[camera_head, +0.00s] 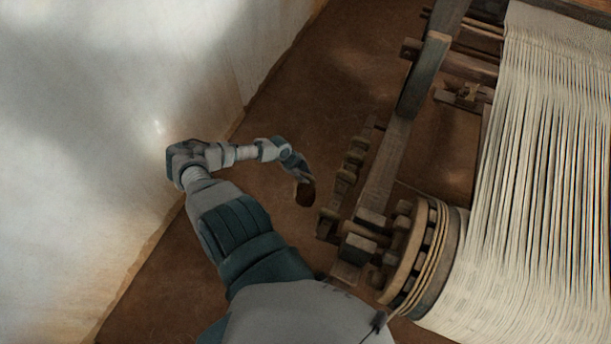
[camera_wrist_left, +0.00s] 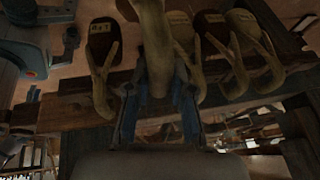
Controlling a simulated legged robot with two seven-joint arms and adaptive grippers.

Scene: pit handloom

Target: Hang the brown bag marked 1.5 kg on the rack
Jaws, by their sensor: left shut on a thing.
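My left gripper (camera_head: 299,174) is shut on a small dark brown bag (camera_head: 305,194), which hangs below the fingers above the earth floor. No marking on it can be read in the head view. In the left wrist view a thick tan piece (camera_wrist_left: 157,55) stands between the two fingers of the gripper (camera_wrist_left: 160,105). The tags are too small to read surely. The wooden rack (camera_wrist_left: 85,103) crosses behind the fingers. My right gripper is out of view.
The loom's wooden frame (camera_head: 392,165) and pegged pieces stand just right of the held bag. A round beam end (camera_head: 410,250) and pale warp threads (camera_head: 540,190) fill the right. A plaster wall (camera_head: 90,150) lies left. Bare floor (camera_head: 250,170) shows between.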

